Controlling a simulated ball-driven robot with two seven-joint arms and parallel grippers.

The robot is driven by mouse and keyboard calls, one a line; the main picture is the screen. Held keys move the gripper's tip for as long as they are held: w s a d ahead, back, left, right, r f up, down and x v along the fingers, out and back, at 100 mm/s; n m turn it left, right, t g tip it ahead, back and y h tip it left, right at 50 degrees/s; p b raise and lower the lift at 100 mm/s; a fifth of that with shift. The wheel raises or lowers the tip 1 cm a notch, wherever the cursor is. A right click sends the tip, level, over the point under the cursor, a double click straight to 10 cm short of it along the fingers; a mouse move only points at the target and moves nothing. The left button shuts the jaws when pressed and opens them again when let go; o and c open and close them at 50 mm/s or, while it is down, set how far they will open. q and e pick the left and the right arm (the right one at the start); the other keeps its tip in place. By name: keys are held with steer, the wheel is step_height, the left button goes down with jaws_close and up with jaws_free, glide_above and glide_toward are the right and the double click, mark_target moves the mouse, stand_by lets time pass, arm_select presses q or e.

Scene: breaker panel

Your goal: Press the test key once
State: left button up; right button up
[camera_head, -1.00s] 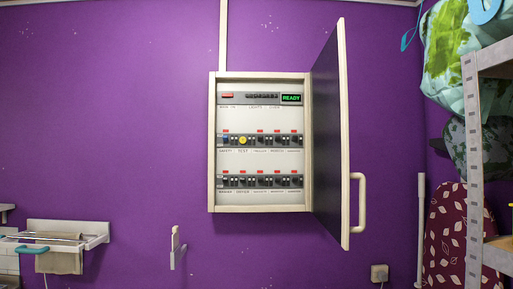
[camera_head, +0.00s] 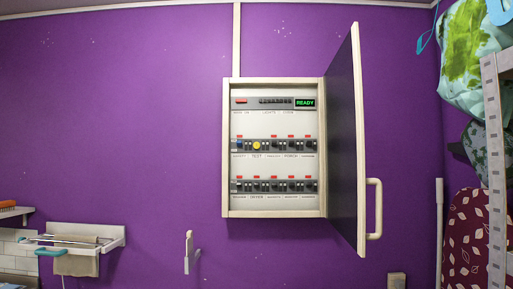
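The breaker panel (camera_head: 275,210) hangs on the purple wall, its door (camera_head: 345,140) swung open to the right. A round yellow key (camera_head: 257,146) sits in the upper breaker row, above a label that seems to read TEST. A green READY display (camera_head: 305,103) is lit at the top right of the panel, and a red lamp or switch (camera_head: 240,101) is at the top left. Small red marks show above several breakers in both rows. Neither of my grippers is in view.
The open door's handle (camera_head: 375,208) sticks out on the right. A shelf rack (camera_head: 495,170) with bags stands at the right edge. A wall rack with a towel (camera_head: 76,264) is at lower left, and a hook (camera_head: 188,250) is on the wall. The space before the panel looks clear.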

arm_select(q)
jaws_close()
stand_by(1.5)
